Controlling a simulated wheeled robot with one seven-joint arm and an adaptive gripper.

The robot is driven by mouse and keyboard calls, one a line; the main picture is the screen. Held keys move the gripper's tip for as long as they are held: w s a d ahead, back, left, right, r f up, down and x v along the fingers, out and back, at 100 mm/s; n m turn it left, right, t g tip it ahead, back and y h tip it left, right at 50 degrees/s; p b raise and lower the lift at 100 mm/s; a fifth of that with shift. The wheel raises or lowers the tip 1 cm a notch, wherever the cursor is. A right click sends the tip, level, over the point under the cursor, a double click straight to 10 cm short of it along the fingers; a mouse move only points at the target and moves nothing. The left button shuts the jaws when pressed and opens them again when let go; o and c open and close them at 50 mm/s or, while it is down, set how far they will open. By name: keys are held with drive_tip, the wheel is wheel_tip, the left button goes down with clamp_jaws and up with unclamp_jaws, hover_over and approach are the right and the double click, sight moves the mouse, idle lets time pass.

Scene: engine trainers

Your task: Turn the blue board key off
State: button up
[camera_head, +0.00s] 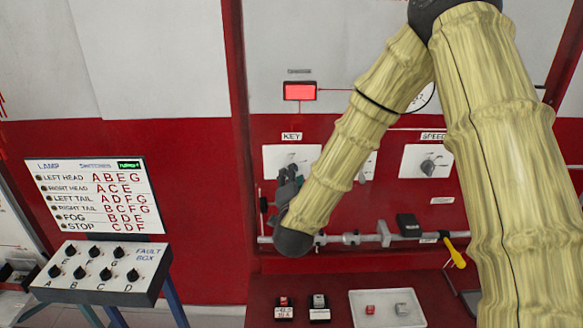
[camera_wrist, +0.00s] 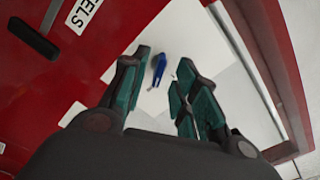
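The blue key (camera_wrist: 158,70) shows in the wrist view, standing out from a white panel (camera_wrist: 222,70). My gripper (camera_wrist: 163,62) is open there, with one dark green finger on each side of the key in the picture. The fingers look apart from the key, but the depth between them is unclear. In the head view, my gripper (camera_head: 290,176) is in front of the white panel under the KEY label (camera_head: 291,136). The gripper and arm hide most of that panel's lower part, and the blue key cannot be made out there.
A red lamp (camera_head: 300,91) glows above the KEY label. A SPEED knob (camera_head: 428,166) is to the right. A rail (camera_head: 351,239) with a yellow-handled tool (camera_head: 455,252) runs below. A fault box (camera_head: 95,275) with several black knobs stands at left.

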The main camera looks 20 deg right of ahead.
drive_tip(key=shift+p+x, duration=0.5)
drive_tip(key=shift+x, duration=1)
clamp_jaws()
drive_tip(key=n+b, duration=0.2)
drive_tip(key=n, duration=0.1)
drive_tip(key=shift+f+b, duration=0.2)
drive_tip(key=shift+b, duration=0.15)
drive_tip(key=n+b, duration=0.2)
drive_tip(key=shift+n, duration=0.3)
drive_tip(key=n+b, duration=0.2)
drive_tip(key=n, duration=0.4)
drive_tip(key=shift+d+b, duration=0.1)
drive_tip(key=shift+b, duration=0.3)
drive_tip(key=shift+n, duration=0.3)
